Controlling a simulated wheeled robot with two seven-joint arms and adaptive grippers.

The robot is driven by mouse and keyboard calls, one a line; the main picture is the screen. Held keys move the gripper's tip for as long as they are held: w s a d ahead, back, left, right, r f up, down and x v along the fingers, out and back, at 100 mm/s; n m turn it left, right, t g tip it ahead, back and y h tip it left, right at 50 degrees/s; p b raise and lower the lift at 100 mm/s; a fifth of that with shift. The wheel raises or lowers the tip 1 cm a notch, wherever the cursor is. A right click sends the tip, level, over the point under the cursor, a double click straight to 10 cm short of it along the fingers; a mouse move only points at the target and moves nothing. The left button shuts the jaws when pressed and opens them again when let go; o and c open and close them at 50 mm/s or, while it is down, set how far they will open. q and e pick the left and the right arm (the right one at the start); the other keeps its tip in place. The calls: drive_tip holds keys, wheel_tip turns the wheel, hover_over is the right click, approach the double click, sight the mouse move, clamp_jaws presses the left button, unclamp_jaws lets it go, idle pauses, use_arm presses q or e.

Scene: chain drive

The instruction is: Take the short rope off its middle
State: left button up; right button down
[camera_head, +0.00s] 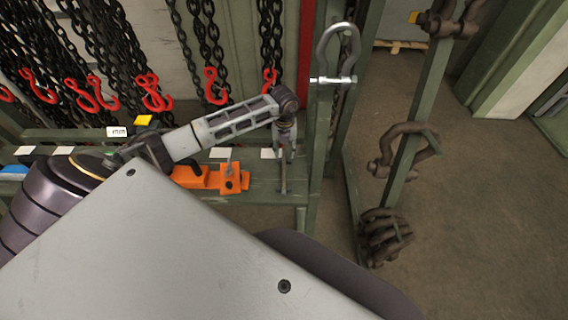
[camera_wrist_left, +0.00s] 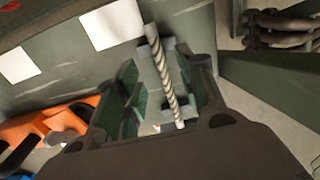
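My left gripper (camera_head: 287,138) points down at the green rack's lower shelf. In the left wrist view its two fingers (camera_wrist_left: 153,95) stand apart. A short, thin, twisted light-and-dark rope (camera_wrist_left: 164,75) shows between them, closer to the right finger and apart from the left one. Whether it touches the right finger, I cannot tell. In the head view a thin upright piece (camera_head: 283,176) shows just below the gripper; it is too small to identify surely. My right gripper is not in view.
Black chains with red hooks (camera_head: 153,92) hang behind the arm. An orange tool (camera_head: 215,179) lies on the shelf, left of the gripper. A silver shackle (camera_head: 335,55) hangs on the post to the right. Rusty shackles (camera_head: 405,150) hang farther right, with open floor beyond.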

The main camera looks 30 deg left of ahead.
sight(284, 159)
use_arm(q)
drive_tip(key=shift+a+f+p, duration=0.1)
drive_tip(key=shift+f+p, duration=0.3)
drive_tip(key=shift+f, duration=2.15)
clamp_jaws()
